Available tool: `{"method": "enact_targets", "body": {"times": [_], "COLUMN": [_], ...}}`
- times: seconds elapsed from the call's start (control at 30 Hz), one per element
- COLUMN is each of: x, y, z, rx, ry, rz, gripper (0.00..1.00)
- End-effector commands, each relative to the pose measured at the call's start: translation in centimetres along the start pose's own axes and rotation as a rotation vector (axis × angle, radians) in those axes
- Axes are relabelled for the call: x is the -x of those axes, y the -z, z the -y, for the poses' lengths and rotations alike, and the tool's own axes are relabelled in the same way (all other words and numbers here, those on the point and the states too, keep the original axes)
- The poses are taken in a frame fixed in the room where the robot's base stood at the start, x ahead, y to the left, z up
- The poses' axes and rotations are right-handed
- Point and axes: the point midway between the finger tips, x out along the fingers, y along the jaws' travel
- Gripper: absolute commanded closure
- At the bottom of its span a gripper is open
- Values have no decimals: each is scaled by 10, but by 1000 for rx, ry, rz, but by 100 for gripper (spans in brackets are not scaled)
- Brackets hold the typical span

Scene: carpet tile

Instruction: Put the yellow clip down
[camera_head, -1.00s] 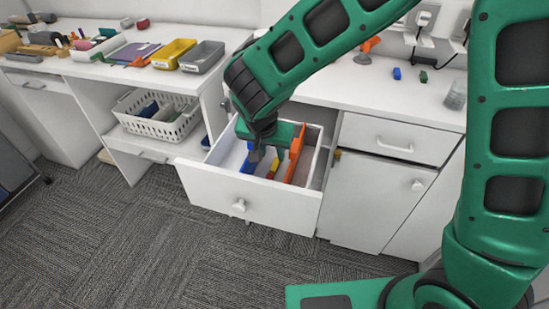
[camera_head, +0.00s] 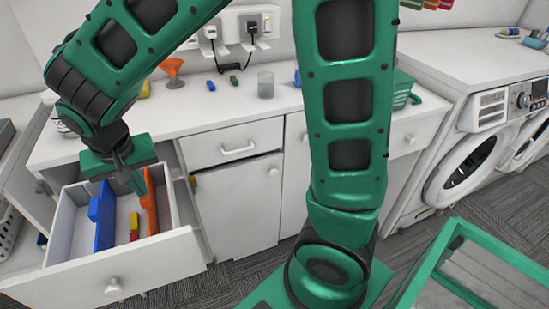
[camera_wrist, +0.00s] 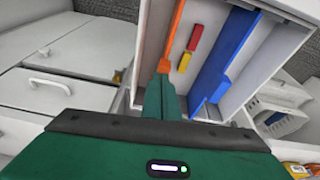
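The yellow clip (camera_head: 134,219) lies on the floor of the open drawer (camera_head: 70,222), between the blue divider (camera_head: 103,217) and the orange divider (camera_head: 150,204). It also shows in the wrist view (camera_wrist: 185,61), lying end to end with a red piece (camera_wrist: 194,38). My gripper (camera_head: 136,187) is above the back part of the drawer, beside the orange divider and apart from the clip. In the wrist view its fingers (camera_wrist: 162,72) appear together as one block, with nothing seen held between them.
The counter (camera_head: 205,105) above the drawer holds an orange funnel (camera_head: 173,72), small blue and green pieces and a clear cup (camera_head: 266,85). A closed drawer (camera_head: 233,143) and cupboard stand to the right. A green-framed box (camera_head: 480,265) is at the lower right, near the washing machine (camera_head: 465,160).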

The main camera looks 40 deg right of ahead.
Motion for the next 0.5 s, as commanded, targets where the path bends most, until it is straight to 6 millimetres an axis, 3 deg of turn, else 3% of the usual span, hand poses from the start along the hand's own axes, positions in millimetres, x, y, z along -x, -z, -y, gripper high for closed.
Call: {"method": "enact_targets", "body": {"times": [0.03, 0.1, 0.17, 0.3, 0.4, 0.5], "x": [6, 16, 26, 47, 59, 69], "y": [31, 28, 19, -18, -54, -87], "z": [-108, -159, -199, -280, -321, -347], "rx": [-164, -183, -201, -245, -270, -288], "ry": [-175, -197, -207, -195, -157, -109], "rz": [-42, 1, 42, 138, 199, 242], "gripper": [65, 65, 65, 65, 65, 65]}}
